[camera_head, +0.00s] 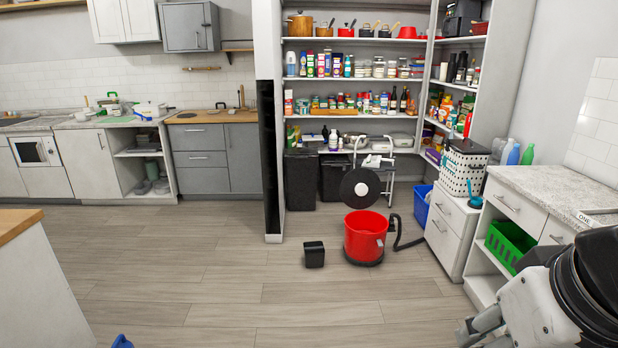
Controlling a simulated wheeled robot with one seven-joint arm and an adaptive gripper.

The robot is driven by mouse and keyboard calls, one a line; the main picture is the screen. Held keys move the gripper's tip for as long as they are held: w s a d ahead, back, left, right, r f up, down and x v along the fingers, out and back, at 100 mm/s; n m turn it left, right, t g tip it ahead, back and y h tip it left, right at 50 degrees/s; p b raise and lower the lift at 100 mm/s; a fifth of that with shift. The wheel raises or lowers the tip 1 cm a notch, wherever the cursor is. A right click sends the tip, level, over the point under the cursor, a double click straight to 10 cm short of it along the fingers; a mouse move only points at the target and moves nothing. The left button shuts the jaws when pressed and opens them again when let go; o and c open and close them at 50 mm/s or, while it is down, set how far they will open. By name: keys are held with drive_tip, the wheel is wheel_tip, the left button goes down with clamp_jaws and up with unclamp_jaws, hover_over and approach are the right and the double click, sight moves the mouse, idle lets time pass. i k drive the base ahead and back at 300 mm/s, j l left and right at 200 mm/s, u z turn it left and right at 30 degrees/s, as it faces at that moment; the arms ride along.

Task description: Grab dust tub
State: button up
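A red round tub (365,236) with a dark base stands upright and open-topped on the wood floor, right of the picture's middle. A black round lid-like disc (360,188) with a pale centre shows just above and behind it. A black hose (396,232) lies at its right side. I take the red tub for the dust tub; no label is readable. My gripper (483,331) shows partly at the lower right as grey finger-like parts on my arm, well apart from the tub. Its finger opening cannot be made out.
A small black bin (314,254) stands left of the tub. A blue crate (422,204) and a white drawer unit (452,232) stand to its right. A counter with a green basket (508,242) is near my arm. The floor in front is largely clear.

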sight(314, 255)
drive_tip(key=i+z, duration=0.1)
drive_tip(key=i, duration=0.85)
drive_tip(key=i+j, duration=0.1)
drive_tip(key=i, duration=0.85)
drive_tip(key=i+l+u, duration=0.25)
drive_tip(key=i, duration=0.4)
drive_tip(key=i+l+u, duration=0.25)
drive_tip(key=i+l, duration=0.15)
drive_tip(key=i, duration=0.2)
drive_tip(key=i+l+u, duration=0.3)
drive_tip(key=i+l, duration=0.2)
drive_tip(key=i, duration=0.1)
